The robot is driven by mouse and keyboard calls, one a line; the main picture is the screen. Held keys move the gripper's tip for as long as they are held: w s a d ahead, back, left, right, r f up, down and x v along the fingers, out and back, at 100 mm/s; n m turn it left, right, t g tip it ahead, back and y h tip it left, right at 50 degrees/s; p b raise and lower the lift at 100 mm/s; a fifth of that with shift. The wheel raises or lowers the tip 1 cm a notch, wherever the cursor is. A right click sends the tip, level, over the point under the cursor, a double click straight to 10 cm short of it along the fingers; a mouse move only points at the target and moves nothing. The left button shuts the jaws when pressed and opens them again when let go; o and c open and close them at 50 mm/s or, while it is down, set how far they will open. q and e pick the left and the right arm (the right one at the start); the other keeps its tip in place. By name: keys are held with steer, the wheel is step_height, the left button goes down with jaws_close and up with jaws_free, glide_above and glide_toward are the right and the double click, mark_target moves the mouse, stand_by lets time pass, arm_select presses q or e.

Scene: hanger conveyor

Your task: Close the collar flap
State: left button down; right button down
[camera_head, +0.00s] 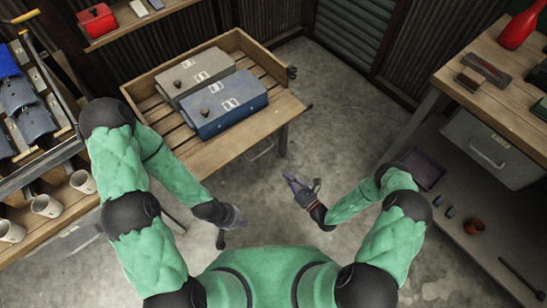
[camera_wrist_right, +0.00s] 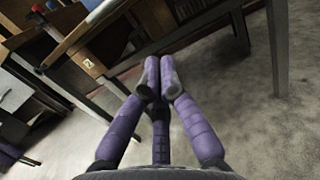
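No collar flap can be made out for certain. A grey case (camera_head: 195,75) and a blue case (camera_head: 226,103), each with a pale label and a dark knob, lie side by side in a wooden tray (camera_head: 190,153).
A left shelf holds blue items (camera_head: 20,98) and several white mugs (camera_head: 82,181). A right bench (camera_head: 490,85) carries a red bottle (camera_head: 518,29) and small blocks, with a grey drawer (camera_head: 487,150) below. Open concrete floor (camera_head: 340,110) lies between tray and bench.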

steer(key=w+a+r+b, duration=0.2)
steer(key=w+a+r, duration=0.2)
steer(key=w, duration=0.4)
steer(key=shift+a+r+b, duration=0.35)
steer(key=shift+a, duration=0.45)
steer(key=shift+s, duration=0.1)
